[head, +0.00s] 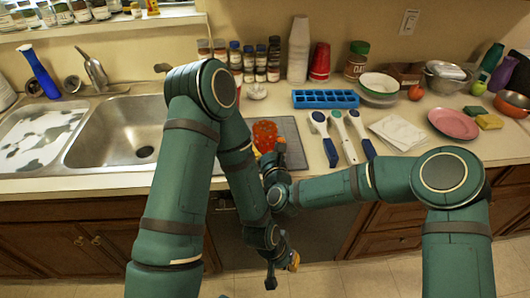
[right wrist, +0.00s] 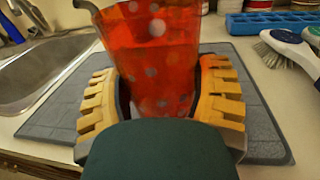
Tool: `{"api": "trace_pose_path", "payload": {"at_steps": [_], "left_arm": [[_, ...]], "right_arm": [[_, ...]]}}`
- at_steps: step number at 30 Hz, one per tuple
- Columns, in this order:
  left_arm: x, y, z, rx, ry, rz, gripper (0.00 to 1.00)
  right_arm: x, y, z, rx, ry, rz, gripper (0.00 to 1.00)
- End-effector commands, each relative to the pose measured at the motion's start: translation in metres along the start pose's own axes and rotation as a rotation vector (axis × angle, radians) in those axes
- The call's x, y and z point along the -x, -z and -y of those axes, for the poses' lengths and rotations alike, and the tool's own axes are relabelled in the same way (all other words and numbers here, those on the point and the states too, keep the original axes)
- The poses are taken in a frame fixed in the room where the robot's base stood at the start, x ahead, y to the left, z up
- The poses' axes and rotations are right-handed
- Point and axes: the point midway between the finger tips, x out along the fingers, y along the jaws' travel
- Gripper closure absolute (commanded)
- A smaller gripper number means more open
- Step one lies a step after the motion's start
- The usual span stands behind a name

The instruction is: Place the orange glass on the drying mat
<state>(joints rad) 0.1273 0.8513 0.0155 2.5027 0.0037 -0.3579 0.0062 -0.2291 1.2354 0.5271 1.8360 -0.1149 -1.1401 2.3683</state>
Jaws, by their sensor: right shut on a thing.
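The orange glass (head: 265,133), translucent with pale dots, is upright over the grey drying mat (head: 294,148), beside the sink. In the right wrist view the glass (right wrist: 155,65) stands between the yellow finger pads, with the mat (right wrist: 262,125) around and behind it. My right gripper (head: 268,149) is shut on the glass, one finger on each side. The glass's base is hidden by the gripper, so I cannot tell whether it touches the mat. My left gripper (head: 283,266) hangs low in front of the cabinets, away from the counter; its fingers are too unclear to judge.
The sink (head: 120,130) is left of the mat. A blue ice tray (head: 325,98) lies behind it, and several brushes (head: 331,140) lie to its right. Spice jars (head: 261,62), stacked cups (head: 298,48) and bowls (head: 379,83) line the back.

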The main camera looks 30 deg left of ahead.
Motion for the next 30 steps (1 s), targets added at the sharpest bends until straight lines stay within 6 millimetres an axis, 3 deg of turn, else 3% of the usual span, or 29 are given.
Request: {"api": "trace_pose_path", "payload": {"at_steps": [6, 19, 20, 22, 30], "left_arm": [[-0.002, -0.001, 0.001, -0.001, 0.000, 0.002, 1.00], [-0.007, -0.003, 0.003, -0.002, -0.001, 0.006, 1.00], [-0.007, -0.003, 0.003, -0.002, -0.001, 0.006, 1.00], [-0.006, -0.003, 0.002, -0.002, -0.001, 0.006, 1.00], [-0.006, -0.003, 0.002, -0.002, -0.001, 0.006, 1.00]], "right_arm": [[0.000, 0.028, 0.000, 0.002, 0.000, 0.000, 0.78], [0.000, 0.032, 0.000, 0.000, 0.001, 0.000, 0.78], [0.000, 0.033, 0.000, 0.000, 0.000, -0.001, 0.29], [0.000, 0.032, 0.000, 0.001, 0.000, -0.001, 0.04], [0.000, 0.031, 0.000, 0.001, 0.000, -0.001, 0.01]]}}
